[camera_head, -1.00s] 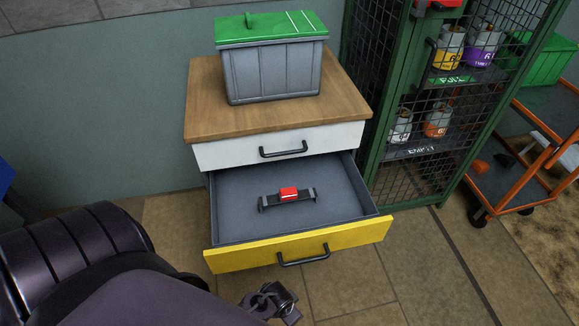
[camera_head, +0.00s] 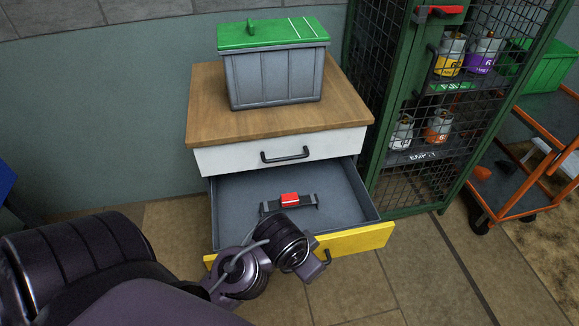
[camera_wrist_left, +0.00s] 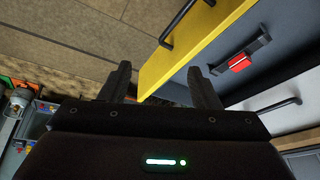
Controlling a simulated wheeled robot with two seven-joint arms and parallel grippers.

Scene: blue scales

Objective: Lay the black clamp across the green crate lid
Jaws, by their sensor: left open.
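The black clamp (camera_head: 302,203) has a red block on its middle and lies on the floor of the open drawer. It also shows in the left wrist view (camera_wrist_left: 254,54), at the upper right. The green crate lid (camera_head: 270,33) covers a grey crate (camera_head: 272,78) on top of the wooden cabinet. It has a raised green grip at its left and white lines at its right. My left gripper (camera_wrist_left: 157,82) is open and empty, with its fingers near the yellow drawer front and apart from the clamp. In the head view, my left wrist hides part of that front. My right gripper is not in view.
The yellow-fronted drawer (camera_head: 352,243) stands pulled out below a shut white drawer (camera_head: 240,157). A green mesh cage (camera_head: 400,178) with gas bottles stands close on the right, beside an orange cart (camera_head: 520,202). The wood top (camera_head: 215,115) is bare around the crate.

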